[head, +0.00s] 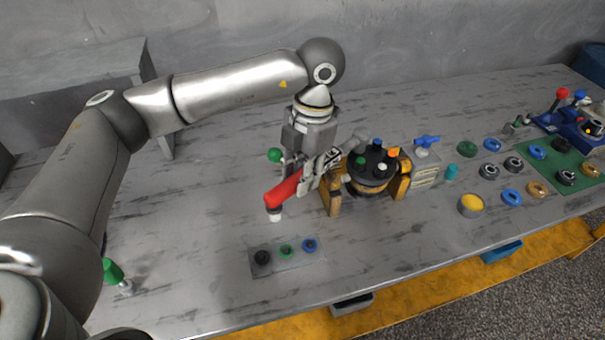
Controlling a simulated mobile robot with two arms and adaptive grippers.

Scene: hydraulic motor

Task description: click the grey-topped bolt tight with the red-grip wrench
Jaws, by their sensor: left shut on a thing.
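My left gripper (308,182) is shut on the red-grip wrench (284,190), just left of the motor. The red grip slants down to the left, with a white end low on it. The wrench's grey shaft runs up to the right toward the motor's top; where its head sits is hard to tell. The motor (368,185) has a round black top with several coloured bolt heads, among them a green one (360,160) and an orange one (393,153). I cannot clearly pick out the grey-topped bolt among them. My right gripper is not in view.
A small plate (287,265) with black, green and blue rings lies in front. A yellow-topped cup (471,205) and several rings stand right, near a green mat (575,190). A green-handled tool (114,273) is at the left. The table's front left is mostly clear.

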